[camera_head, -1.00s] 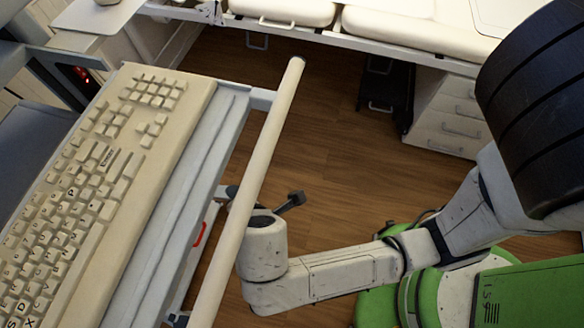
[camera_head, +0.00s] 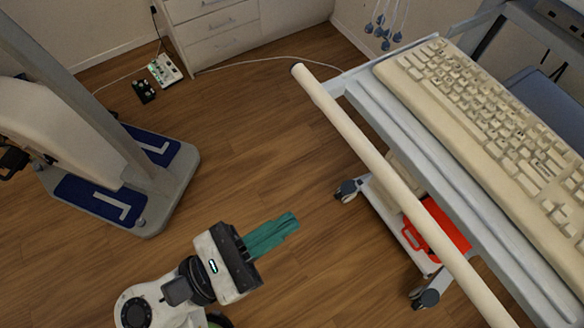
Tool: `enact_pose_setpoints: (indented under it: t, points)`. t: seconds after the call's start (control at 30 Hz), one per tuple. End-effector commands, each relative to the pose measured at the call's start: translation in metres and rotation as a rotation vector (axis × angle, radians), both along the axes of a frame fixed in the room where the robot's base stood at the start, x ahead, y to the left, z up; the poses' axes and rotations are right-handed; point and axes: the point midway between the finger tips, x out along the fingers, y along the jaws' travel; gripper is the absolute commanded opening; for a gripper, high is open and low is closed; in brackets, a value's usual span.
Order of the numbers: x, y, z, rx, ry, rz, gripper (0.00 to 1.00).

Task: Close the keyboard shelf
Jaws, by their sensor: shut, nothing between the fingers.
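The keyboard shelf (camera_head: 437,182) is a grey-white tray on a wheeled cart at the right, carrying a beige keyboard (camera_head: 490,115). A long cream handle bar (camera_head: 375,160) runs along the shelf's near left side, with a gap between bar and shelf. My gripper (camera_head: 285,226) is at the lower centre, left of the bar and apart from it. Its teal fingers are together and empty, pointing right and slightly up. The keyboard's lower right end is cut off by the frame.
A red box (camera_head: 437,235) sits on the cart's lower level above its casters. White drawers (camera_head: 215,30) stand at the back, with a small device (camera_head: 165,70) on the floor. The middle wood floor is clear.

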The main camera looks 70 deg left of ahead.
Motion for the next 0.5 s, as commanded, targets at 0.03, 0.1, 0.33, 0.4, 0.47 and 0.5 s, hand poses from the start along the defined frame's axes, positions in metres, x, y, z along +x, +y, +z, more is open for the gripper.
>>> enact_pose_setpoints:
  t: [0.03,0.1,0.33,0.4,0.47,0.5]
  points:
    - [0.010,0.002,0.003,0.003,0.000,-0.003,0.00]
    - [0.023,0.005,0.006,0.004,-0.001,-0.003,0.00]
    - [0.066,0.015,0.015,0.005,0.000,-0.003,0.00]
    - [0.078,0.018,0.017,0.005,0.001,-0.003,0.00]
    - [0.088,0.020,0.019,0.005,0.001,-0.003,0.00]
    - [0.093,0.022,0.020,0.005,0.001,-0.003,0.00]
